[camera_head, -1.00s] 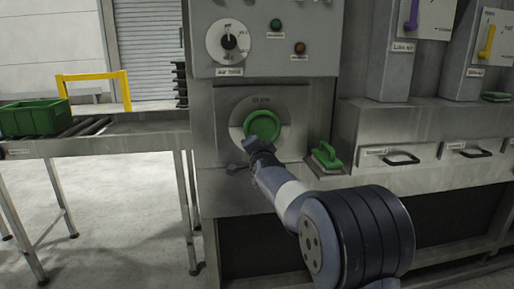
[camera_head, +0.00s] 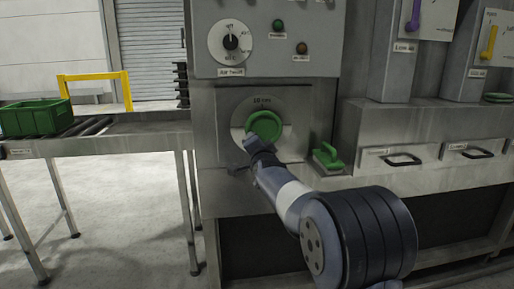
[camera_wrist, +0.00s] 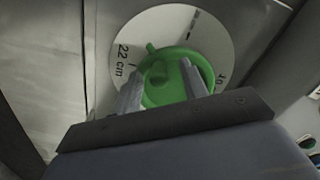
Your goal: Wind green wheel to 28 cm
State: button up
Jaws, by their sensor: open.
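The green wheel (camera_head: 264,119) is mounted on a pale round dial plate on the grey machine front. In the wrist view the green wheel (camera_wrist: 206,71) has a raised middle and a small nub on its rim at the upper left. The dial plate (camera_wrist: 165,25) shows the print "22 cm" left of the wheel, a partly hidden number at right, and a dark mark at the top. My gripper (camera_wrist: 161,90) is open, with one finger on each side of the wheel's middle. I cannot tell whether the fingers touch it. My gripper (camera_head: 253,141) covers the wheel's lower part in the head view.
A green-handled block (camera_head: 327,157) sits on the ledge right of the wheel. Drawers with black handles (camera_head: 402,160) are further right. A dial with a black knob (camera_head: 231,42) is above. A green crate (camera_head: 36,121) stands on the conveyor at left.

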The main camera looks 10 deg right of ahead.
jog(key=s+b, duration=0.1)
jog(key=s, duration=0.9)
jog(key=shift+s, duration=0.35)
